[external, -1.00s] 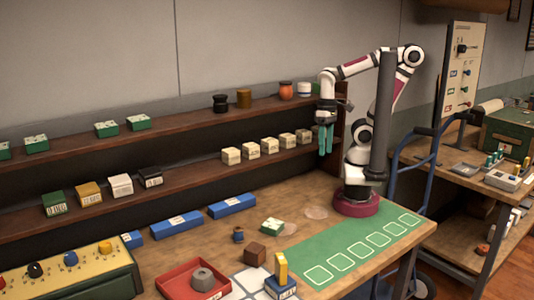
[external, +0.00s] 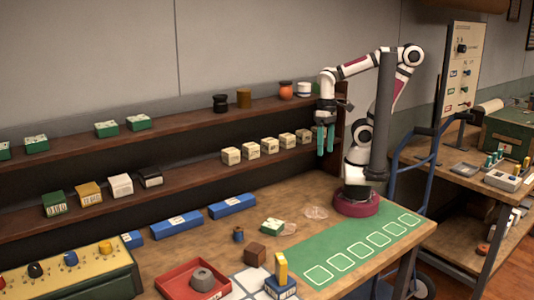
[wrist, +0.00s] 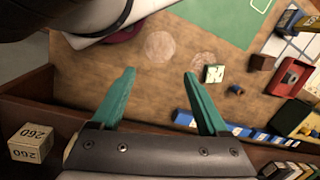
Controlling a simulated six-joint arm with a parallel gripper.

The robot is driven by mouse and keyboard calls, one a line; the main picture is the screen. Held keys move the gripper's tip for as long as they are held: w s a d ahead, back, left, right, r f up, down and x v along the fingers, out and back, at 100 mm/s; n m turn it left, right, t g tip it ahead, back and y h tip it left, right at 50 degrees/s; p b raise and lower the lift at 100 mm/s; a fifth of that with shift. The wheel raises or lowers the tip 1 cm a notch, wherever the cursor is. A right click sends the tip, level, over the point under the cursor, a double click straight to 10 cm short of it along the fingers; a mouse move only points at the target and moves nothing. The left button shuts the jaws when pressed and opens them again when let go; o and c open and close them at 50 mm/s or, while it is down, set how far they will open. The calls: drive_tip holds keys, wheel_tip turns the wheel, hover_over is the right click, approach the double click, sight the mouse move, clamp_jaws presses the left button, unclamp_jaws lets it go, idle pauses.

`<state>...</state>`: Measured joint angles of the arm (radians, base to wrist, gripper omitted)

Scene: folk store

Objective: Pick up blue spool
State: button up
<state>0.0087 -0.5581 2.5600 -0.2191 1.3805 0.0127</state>
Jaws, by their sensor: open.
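The small blue spool (external: 238,235) stands on the wooden workbench, between a long blue box and a brown cube. It also shows small in the wrist view (wrist: 236,90), to the right of my fingertips. My gripper (external: 325,140) has green fingers pointing down and hangs near the right end of the wall shelves, well above the bench. In the wrist view my gripper (wrist: 159,73) is open, with nothing between its fingers. The spool is well apart from it.
A green-and-white box (external: 271,226) and a brown cube (external: 255,254) are near the spool. Long blue boxes (external: 232,205) lie behind it. A red tray (external: 170,284) holds a grey ring. Small boxes (external: 268,146) line the lower shelf beside my gripper. The green mat (external: 300,258) is mostly clear.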

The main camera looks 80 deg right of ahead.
drive_tip(key=n+t, duration=0.4)
drive_tip(key=t, duration=0.5)
approach(235, 229)
drive_tip(key=d+f, duration=0.1)
drive_tip(key=w+d+f, duration=0.1)
drive_tip(key=d, duration=0.1)
drive_tip(key=shift+w+d+f, duration=0.15)
drive_tip(key=shift+d+f, duration=0.2)
drive_tip(key=a+n+t, duration=0.1)
drive_tip(key=s+a+f+n+t, duration=0.1)
drive_tip(key=f+n+t+y, duration=0.1)
drive_tip(key=t, duration=0.1)
drive_tip(key=shift+s+a+n, duration=0.25)
drive_tip(key=shift+a+n, duration=0.05)
drive_tip(key=shift+a, duration=0.1)
drive_tip(key=shift+w+a, duration=0.15)
drive_tip(key=shift+a, duration=0.05)
drive_tip(key=x, duration=0.7)
drive_tip(key=shift+w+r, duration=0.1)
clamp_jaws()
